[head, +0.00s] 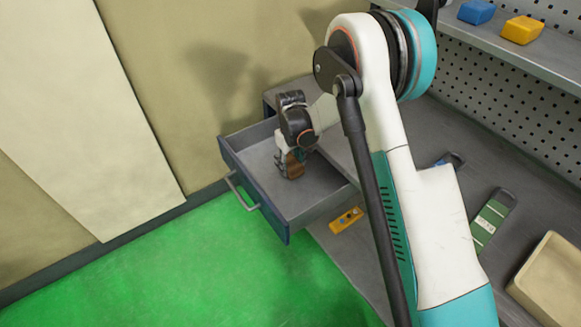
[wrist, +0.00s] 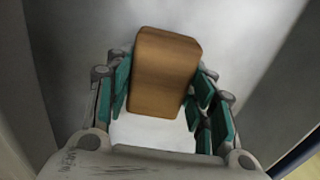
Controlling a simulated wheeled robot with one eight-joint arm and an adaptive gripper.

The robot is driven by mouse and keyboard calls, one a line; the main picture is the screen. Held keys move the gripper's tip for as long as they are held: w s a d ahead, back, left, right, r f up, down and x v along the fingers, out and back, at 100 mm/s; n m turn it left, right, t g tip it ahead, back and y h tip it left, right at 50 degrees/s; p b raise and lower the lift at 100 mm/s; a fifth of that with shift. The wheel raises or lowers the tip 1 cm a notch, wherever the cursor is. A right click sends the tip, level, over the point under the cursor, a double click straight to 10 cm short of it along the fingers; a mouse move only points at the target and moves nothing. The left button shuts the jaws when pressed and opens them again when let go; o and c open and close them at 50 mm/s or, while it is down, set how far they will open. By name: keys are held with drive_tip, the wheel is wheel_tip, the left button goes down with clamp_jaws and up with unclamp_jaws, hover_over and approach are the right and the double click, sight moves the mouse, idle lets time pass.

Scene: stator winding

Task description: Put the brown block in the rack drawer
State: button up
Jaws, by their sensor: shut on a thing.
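The rack drawer (head: 240,155) is pulled open, with dark blue sides, a grey inside and a front handle. My gripper (head: 290,164) reaches down inside the drawer's walls. It is shut on the brown block (head: 294,165), which looks small and partly hidden by the gripper in the head view. In the wrist view the brown block (wrist: 165,75) sits slightly tilted between the green finger pads of the gripper (wrist: 160,95). The pale grey drawer floor lies beyond it. I cannot tell whether the block touches the floor.
A yellow tool (head: 346,220) lies on the grey surface beside the drawer. A green device (head: 492,217) and a beige bin (head: 552,282) are at the right. A blue block (head: 477,11) and a yellow block (head: 522,30) sit on the upper shelf. Green floor is clear in front.

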drive_tip(key=shift+f, duration=0.7)
drive_tip(key=shift+f, duration=0.1)
drive_tip(key=shift+f+b, duration=0.15)
drive_tip(key=shift+b, duration=0.15)
drive_tip(key=o, duration=1.3)
drive_tip(key=shift+r, duration=0.2)
